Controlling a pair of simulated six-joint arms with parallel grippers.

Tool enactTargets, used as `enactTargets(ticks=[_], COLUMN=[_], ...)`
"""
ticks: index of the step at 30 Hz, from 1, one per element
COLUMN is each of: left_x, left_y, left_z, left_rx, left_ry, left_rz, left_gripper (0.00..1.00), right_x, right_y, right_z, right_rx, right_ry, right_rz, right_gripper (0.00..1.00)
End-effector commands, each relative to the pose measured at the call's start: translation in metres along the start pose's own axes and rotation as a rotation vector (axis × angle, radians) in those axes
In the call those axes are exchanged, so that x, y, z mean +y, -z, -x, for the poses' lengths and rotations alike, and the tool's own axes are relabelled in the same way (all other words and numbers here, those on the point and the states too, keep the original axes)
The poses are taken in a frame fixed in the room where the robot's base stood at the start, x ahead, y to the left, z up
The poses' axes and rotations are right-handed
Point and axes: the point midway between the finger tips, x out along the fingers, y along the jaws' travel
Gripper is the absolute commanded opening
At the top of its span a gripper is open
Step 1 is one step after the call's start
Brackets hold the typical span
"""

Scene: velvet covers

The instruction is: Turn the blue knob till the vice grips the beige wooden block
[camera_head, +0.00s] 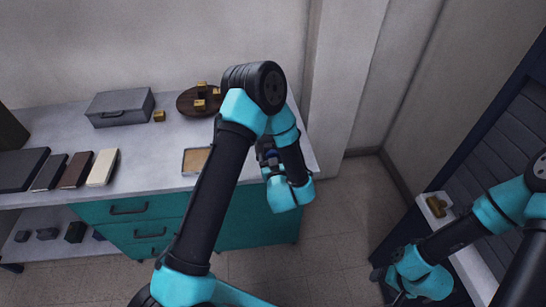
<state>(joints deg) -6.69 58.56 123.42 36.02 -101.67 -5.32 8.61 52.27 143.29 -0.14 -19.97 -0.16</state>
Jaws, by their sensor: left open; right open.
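My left arm reaches over the worktop's right end, and its gripper (266,151) is a small dark shape there, partly covered by my own arm. A small dark blue part (272,156) shows at this gripper. I cannot tell whether it is the blue knob or whether the gripper touches it. No vice can be made out; the arm covers much of this area. A tan rectangle in a thin grey frame (184,164) lies left of the gripper; I cannot tell if it is the beige block. My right gripper (379,274) is low at the right, away from the worktop.
A grey box (120,108), a round brown board (187,103) with small golden blocks, and dark and white slabs (103,167) stand on the worktop (150,180). Teal drawers (128,210) are below. At right, a pale ledge (434,209) holds a brass-coloured piece. Floor between is clear.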

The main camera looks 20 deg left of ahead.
Motion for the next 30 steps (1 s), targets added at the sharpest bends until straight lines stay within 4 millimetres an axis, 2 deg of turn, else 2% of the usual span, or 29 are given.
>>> enactTargets(ticks=[5, 20, 26, 30], left_x=[0.0000, 0.0001, 0.0001, 0.0003], left_y=[0.0000, -0.0001, -0.0001, -0.0002], left_z=[0.0003, 0.0006, 0.0007, 0.0007], left_rx=[0.000, 0.000, 0.000, 0.000], left_ry=[0.000, 0.000, 0.000, 0.000], left_rz=[0.000, 0.000, -0.029, -0.110], left_gripper=[0.75, 0.27, 0.27, 0.27], right_x=[0.0000, 0.0000, 0.0000, 0.0000], right_y=[0.0000, 0.0000, 0.0000, 0.0000], right_z=[0.0000, 0.0000, 0.0000, 0.0000], right_rx=[0.000, 0.000, 0.000, 0.000], right_ry=[0.000, 0.000, 0.000, 0.000], right_rz=[0.000, 0.000, 0.000, 0.000], right_gripper=[0.76, 0.76, 0.76, 0.76])
